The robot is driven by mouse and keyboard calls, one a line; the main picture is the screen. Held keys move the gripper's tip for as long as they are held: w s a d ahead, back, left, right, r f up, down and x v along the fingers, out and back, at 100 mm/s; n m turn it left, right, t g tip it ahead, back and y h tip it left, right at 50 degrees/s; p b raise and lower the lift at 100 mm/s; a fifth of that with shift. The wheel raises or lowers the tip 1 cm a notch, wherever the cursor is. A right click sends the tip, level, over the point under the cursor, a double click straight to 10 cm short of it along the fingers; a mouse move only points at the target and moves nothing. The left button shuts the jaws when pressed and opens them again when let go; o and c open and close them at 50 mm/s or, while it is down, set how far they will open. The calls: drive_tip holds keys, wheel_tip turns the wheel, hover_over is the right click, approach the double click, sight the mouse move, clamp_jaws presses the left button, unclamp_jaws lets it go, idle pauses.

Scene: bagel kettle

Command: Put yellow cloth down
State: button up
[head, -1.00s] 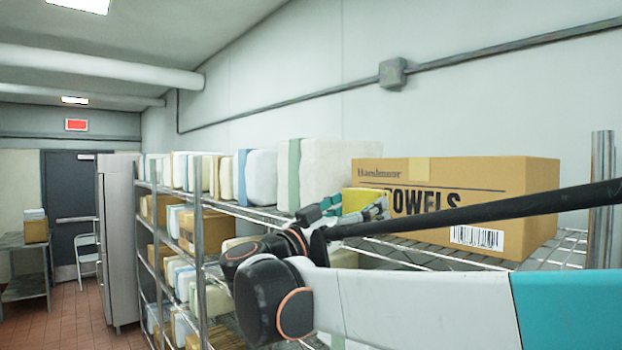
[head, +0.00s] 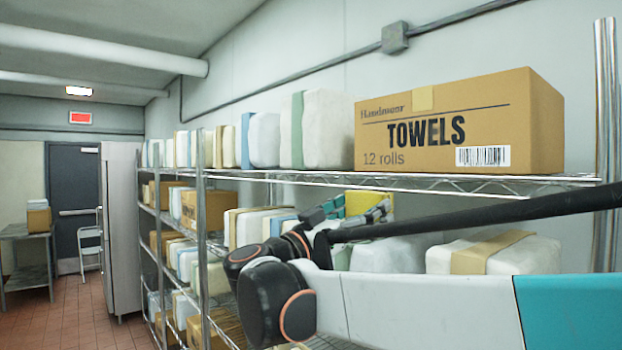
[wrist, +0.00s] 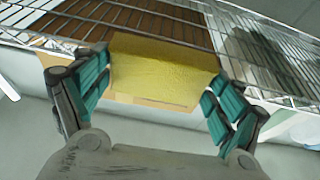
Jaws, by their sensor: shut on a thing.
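The yellow cloth (wrist: 162,72) is a folded, block-like bundle between the two teal fingers of my gripper (wrist: 158,90) in the wrist view. My gripper is shut on it from both sides. In the head view, the yellow cloth (head: 368,203) shows only in part, behind my gripper (head: 350,212). There it is just below the edge of the top wire shelf (head: 420,180), in front of the gap above the packs on the shelf below. Whether the cloth touches any shelf cannot be told.
A cardboard towels box (head: 462,125) stands on the top shelf. Wrapped white packs (head: 325,130) stand to its left. A strapped white pack (head: 495,255) lies on the shelf below. A metal post (head: 606,100) stands at the right. The floor aisle (head: 85,310) at left is clear.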

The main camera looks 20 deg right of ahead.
wheel_tip(320, 180, down, 17)
drive_tip(key=b, duration=1.6)
drive_tip(key=shift+f, duration=0.15)
